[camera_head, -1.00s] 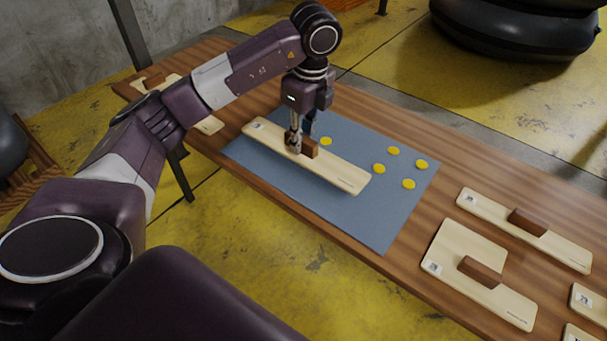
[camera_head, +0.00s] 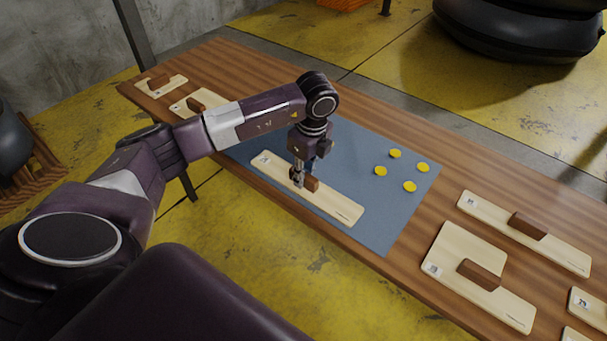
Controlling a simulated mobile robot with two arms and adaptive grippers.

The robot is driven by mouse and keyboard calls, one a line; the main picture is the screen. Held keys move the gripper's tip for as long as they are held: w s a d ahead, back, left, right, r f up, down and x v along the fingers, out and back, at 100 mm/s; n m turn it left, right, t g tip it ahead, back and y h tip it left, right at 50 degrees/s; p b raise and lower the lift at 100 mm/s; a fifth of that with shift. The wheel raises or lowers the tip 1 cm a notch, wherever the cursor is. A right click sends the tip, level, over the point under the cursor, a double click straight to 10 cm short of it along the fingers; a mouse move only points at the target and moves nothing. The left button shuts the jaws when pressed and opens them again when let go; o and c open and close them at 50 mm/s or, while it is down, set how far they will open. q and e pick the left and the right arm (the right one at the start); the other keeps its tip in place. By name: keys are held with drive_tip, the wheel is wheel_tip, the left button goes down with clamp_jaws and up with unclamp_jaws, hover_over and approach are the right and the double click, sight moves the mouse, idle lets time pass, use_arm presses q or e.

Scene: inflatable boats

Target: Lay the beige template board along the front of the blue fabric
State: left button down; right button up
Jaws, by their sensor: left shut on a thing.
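The beige template board (camera_head: 335,206) is a long pale plank with a brown block handle (camera_head: 312,184) and a small label at its left end. It is over the front part of the blue fabric (camera_head: 400,212), roughly along the fabric's front edge, and looks to be lying on it or very close to it. My left gripper (camera_head: 304,182) points down and is shut on the board's brown handle. The arm hides part of the fabric's back left. My right gripper is not in view.
Several yellow discs (camera_head: 394,154) lie on the fabric's right part. Other beige boards with brown handles lie on the wooden table (camera_head: 450,180), at the right (camera_head: 480,275) and far left (camera_head: 160,84). A black inflatable (camera_head: 515,35) stands behind.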

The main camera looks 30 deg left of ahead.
sight(308, 176)
use_arm(q)
drive_tip(key=c, duration=1.8)
unclamp_jaws()
drive_tip(key=shift+r, duration=0.1)
drive_tip(key=r, duration=0.4)
drive_tip(key=d+r, duration=0.1)
drive_tip(key=r, duration=0.3)
drive_tip(key=r+b, duration=0.1)
drive_tip(key=r, duration=0.3)
drive_tip(key=shift+d, duration=0.2)
drive_tip(key=shift+f, duration=0.1)
